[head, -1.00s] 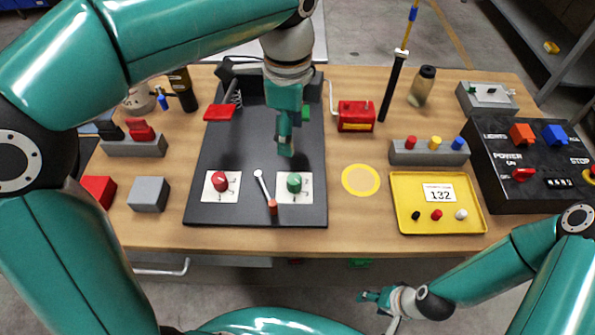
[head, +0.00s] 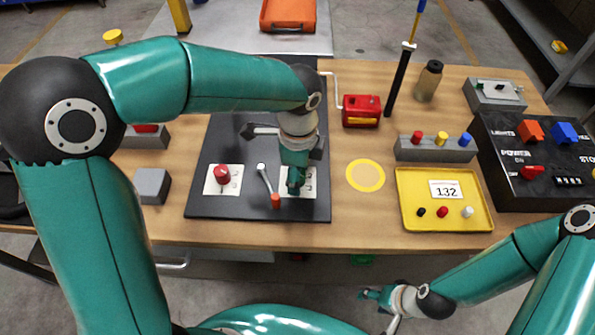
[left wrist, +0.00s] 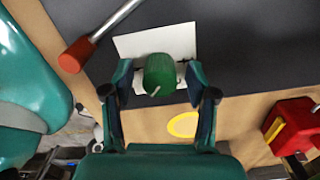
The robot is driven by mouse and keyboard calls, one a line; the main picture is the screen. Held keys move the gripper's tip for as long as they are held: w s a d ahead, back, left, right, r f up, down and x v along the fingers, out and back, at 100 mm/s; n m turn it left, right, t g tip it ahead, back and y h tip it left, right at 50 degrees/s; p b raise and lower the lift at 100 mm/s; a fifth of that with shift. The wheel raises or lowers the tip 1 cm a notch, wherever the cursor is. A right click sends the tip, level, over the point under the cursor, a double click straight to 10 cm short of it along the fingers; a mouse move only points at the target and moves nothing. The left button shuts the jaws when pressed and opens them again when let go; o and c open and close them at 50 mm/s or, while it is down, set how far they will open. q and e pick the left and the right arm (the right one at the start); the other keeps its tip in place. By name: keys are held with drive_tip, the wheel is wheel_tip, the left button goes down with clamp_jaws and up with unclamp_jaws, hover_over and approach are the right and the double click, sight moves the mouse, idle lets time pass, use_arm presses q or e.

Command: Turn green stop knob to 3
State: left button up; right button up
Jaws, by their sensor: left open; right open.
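The green stop knob (left wrist: 160,73) stands on its white dial plate (left wrist: 175,37) and shows between the fingers of my left gripper (left wrist: 158,85) in the left wrist view. The fingers are open, one on each side of the knob, with gaps visible. A pale pointer mark shows on the knob. In the head view my left gripper (head: 294,186) hides the knob and covers much of its plate (head: 309,182); the plate's numbers cannot be read. My right gripper (head: 376,296) is open and empty, low in front of the table.
A red knob (head: 222,174) sits on its own plate at left on the black board (head: 210,208). A lever with an orange-red tip (head: 275,200) stands between the plates, close to my left gripper. A yellow tray (head: 480,222) lies to the right.

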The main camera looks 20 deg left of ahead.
use_arm(q)
clamp_jaws()
drive_tip(key=shift+n, duration=1)
unclamp_jaws()
wheel_tip(320, 180, up, 12)
idle(0.3)
